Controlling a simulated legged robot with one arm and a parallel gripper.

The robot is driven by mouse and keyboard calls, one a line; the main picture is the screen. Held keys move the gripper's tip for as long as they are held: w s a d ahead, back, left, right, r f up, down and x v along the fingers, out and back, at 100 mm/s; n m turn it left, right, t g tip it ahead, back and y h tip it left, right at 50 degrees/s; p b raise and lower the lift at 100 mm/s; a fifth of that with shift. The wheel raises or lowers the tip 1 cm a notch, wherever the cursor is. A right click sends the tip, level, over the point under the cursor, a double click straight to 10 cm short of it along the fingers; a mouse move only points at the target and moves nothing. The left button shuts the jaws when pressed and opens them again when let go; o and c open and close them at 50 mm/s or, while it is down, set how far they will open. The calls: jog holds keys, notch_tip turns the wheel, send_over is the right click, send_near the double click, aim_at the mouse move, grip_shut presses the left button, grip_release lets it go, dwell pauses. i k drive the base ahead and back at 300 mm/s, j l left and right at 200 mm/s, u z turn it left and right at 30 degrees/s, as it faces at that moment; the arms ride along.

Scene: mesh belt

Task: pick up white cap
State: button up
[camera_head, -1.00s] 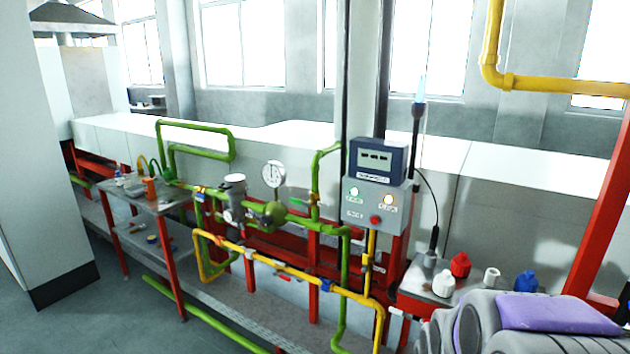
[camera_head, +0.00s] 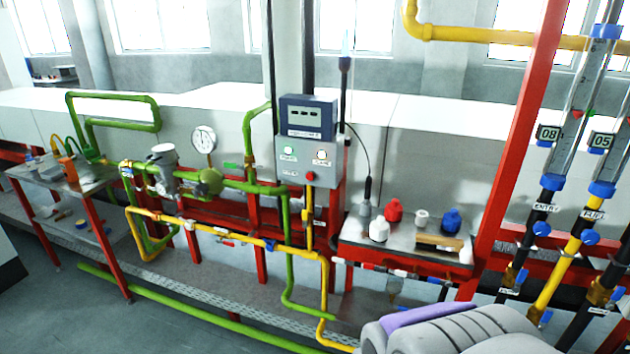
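A white cap-like piece (camera_head: 379,231) with a narrower top stands at the left front of a small metal shelf (camera_head: 357,243) on a red frame. A red piece (camera_head: 393,210) of similar shape stands just behind it. A small white cylinder (camera_head: 421,218) and a blue piece (camera_head: 451,220) stand to its right. I cannot tell for certain whether the cap is the front white piece or the cylinder. The grey and purple part at the bottom right is mine. My gripper does not show.
A wooden block (camera_head: 440,243) lies at the shelf's right front. A grey control box (camera_head: 309,160) and yellow and green pipes stand left of the shelf. A red post (camera_head: 515,140) and flow tubes with hoses stand to the right. Floor (camera_head: 60,318) shows at the lower left.

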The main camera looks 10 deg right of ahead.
aim_at(379, 231)
jog(key=l+u, duration=0.35)
jog(key=l, duration=0.45)
jog(key=l+u, duration=0.35)
jog(key=l, duration=0.45)
